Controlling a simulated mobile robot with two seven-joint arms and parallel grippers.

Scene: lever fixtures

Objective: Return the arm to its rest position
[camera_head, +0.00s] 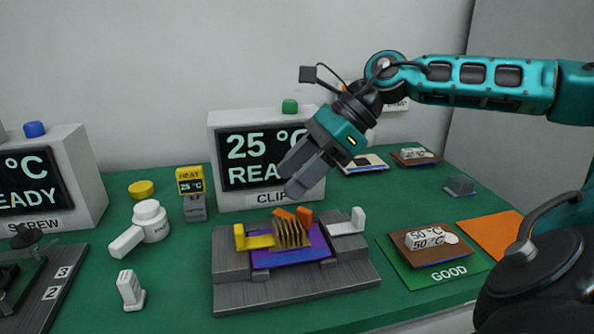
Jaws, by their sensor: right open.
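My right arm comes in from the right, and its gripper (290,181) hangs in the air, tilted down to the left, in front of the CLIP display box (213,160). The gripper is open, with nothing seen between its fingers. Below it is a grey clip fixture (300,294) on the green table, with a clear gap between them. The fixture carries a purple board (290,257), a bronze finned block (291,234), a yellow lever (254,241) at left and a white lever (349,225) at right. Orange pieces (304,216) sit by the block. My left gripper is out of view.
The SCREW display box (83,170) and a dark fixture (60,290) stand at left. The green GOOD mat (405,272) and orange mat (497,235) are at right.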

